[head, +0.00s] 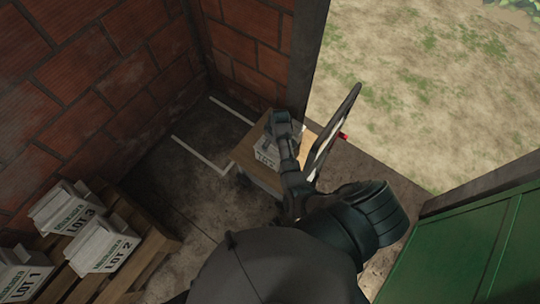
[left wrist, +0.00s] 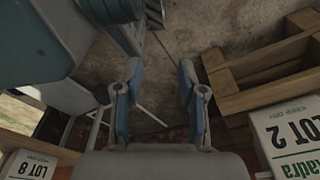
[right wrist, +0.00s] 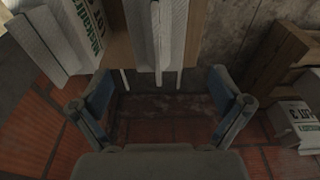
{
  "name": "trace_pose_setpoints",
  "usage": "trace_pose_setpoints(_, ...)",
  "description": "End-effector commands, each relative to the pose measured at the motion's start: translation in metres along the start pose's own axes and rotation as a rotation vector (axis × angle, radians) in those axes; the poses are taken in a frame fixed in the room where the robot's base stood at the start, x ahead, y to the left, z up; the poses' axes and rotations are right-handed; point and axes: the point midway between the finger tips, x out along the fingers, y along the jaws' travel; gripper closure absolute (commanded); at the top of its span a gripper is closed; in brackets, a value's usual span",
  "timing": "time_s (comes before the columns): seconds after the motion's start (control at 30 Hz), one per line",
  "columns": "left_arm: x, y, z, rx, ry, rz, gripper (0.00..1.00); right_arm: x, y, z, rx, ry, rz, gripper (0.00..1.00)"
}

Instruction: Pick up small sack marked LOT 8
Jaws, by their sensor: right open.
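A small white sack with green print (head: 266,153) sits on a low wooden-topped stand (head: 246,158); its number is hidden in the head view. In the left wrist view a sack marked LOT 8 (left wrist: 33,165) shows at the lower left corner. My right gripper (head: 283,122) is over the stand, beside and partly covering the sack. In the right wrist view the right gripper (right wrist: 162,95) is open, with a white ridged shape (right wrist: 158,35) beyond the fingers and a printed white sack (right wrist: 82,30) at upper left. My left gripper (left wrist: 158,85) is open and empty.
A wooden pallet (head: 150,262) at lower left holds sacks marked LOT 1 (head: 22,272), LOT 2 (head: 103,250) and LOT 3 (head: 68,208). Brick walls (head: 110,70) close the corner. A dark upright frame (head: 335,130) stands close right of the stand. A green panel (head: 470,255) is at right.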

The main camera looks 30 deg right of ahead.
Motion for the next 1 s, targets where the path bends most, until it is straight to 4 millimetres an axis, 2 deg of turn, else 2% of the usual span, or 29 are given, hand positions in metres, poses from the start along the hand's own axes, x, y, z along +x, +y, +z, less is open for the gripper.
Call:
trace_pose_setpoints(0.03, -0.002, 0.001, -0.008, -0.002, 0.006, 0.000, 0.60, 0.016, 0.000, 0.002, 0.001, -0.002, -0.003, 0.00)
trace_pose_setpoints(0.2, -0.018, 0.001, -0.028, -0.006, 0.014, -0.001, 0.60, 0.043, 0.001, 0.002, 0.002, 0.000, -0.002, 0.00)
trace_pose_setpoints(0.47, -0.031, 0.000, -0.041, -0.009, 0.022, -0.001, 0.60, 0.058, 0.001, 0.001, 0.002, 0.000, 0.000, 0.00)
trace_pose_setpoints(0.73, -0.060, -0.002, -0.063, -0.013, 0.034, -0.001, 0.60, 0.094, 0.001, 0.001, 0.002, -0.001, 0.001, 0.00)
trace_pose_setpoints(1.0, -0.072, -0.002, -0.069, -0.014, 0.037, -0.002, 0.60, 0.100, 0.001, 0.001, 0.002, 0.002, 0.002, 0.00)
